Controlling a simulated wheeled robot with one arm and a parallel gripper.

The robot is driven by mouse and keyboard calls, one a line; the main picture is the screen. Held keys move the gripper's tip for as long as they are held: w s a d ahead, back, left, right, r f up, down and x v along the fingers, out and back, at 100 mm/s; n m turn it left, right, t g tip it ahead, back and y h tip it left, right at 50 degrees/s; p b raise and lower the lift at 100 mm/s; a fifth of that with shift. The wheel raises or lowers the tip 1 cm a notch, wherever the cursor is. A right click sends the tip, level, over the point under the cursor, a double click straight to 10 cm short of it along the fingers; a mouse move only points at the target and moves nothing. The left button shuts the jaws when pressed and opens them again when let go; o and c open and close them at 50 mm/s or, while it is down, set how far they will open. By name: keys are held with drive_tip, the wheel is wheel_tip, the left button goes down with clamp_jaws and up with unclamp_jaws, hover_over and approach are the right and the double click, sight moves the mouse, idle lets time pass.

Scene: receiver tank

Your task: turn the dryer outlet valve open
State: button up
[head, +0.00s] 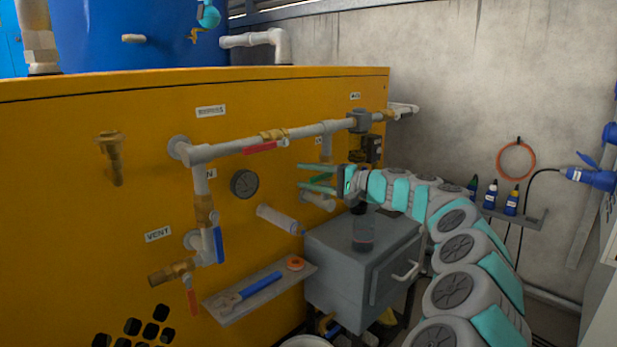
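I cannot tell by a readable label which valve is the dryer outlet valve. My gripper (312,178) is at the right part of the yellow panel (60,180), in front of a vertical branch pipe (326,148). Its teal fingers point left and are apart, with no object seen between them. The gripper and wrist hide part of the piping there. A blue handle (218,244) hangs vertically at the lower left.
A shelf (230,312) holds a blue-handled wrench (248,290). A gauge (244,183) and a lower red handle (192,302) are on the left. Bottles (490,195) stand on the right wall shelf.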

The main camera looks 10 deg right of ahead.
clamp_jaws()
idle(1.2)
